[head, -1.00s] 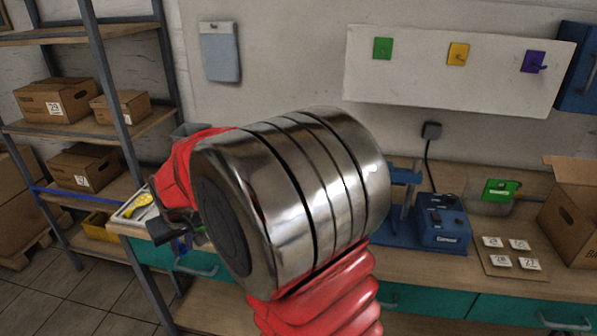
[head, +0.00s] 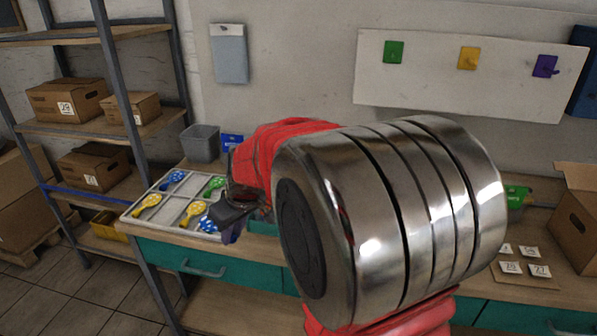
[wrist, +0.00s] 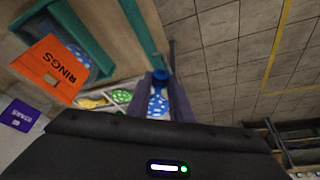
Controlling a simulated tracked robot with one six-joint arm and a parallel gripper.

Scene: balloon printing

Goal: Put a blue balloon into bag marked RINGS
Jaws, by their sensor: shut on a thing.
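My gripper (wrist: 160,96) is shut on a blue balloon with white spots (wrist: 158,104), seen between the fingers in the wrist view. In the head view my gripper (head: 234,208) is at the right side of the balloon tray, and my own wrist hides much of the bench. The orange bag marked RINGS (wrist: 48,70) is at the upper left of the wrist view, apart from my gripper. A blue spotted surface (wrist: 78,57) shows beside it; I cannot tell whether it is inside the bag.
The white compartment tray (head: 131,215) holds yellow, green and blue balloons. A grey bin (head: 200,143) stands behind it. A purple piece with white lettering (wrist: 20,117) is left in the wrist view. A cardboard box (head: 577,215) and number cards (head: 511,268) are at the right.

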